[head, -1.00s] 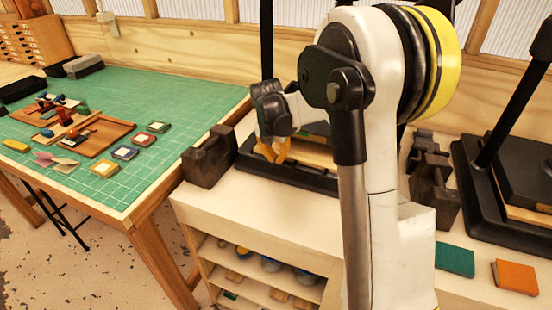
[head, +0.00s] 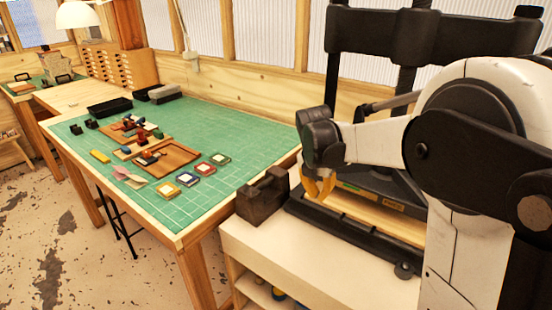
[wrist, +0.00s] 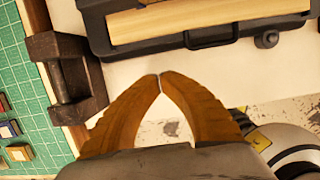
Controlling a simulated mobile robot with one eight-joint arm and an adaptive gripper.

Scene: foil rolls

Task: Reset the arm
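My gripper (head: 319,187) hangs at the end of my bent arm in the head view, in front of the black press (head: 375,215) on the white cabinet. In the wrist view its two orange fingers (wrist: 160,78) meet at the tips, with nothing held between them. The press base and its pale wooden board show at the top of the wrist view (wrist: 210,38). The fingers appear above the front edge of the cabinet, apart from the press.
A dark metal block (head: 262,196) stands on the cabinet left of the press. The green-topped table (head: 230,130) at left holds wooden boards (head: 168,162), small coloured square tins (head: 188,179) and black trays (head: 110,107). Open floor (head: 90,255) lies at lower left.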

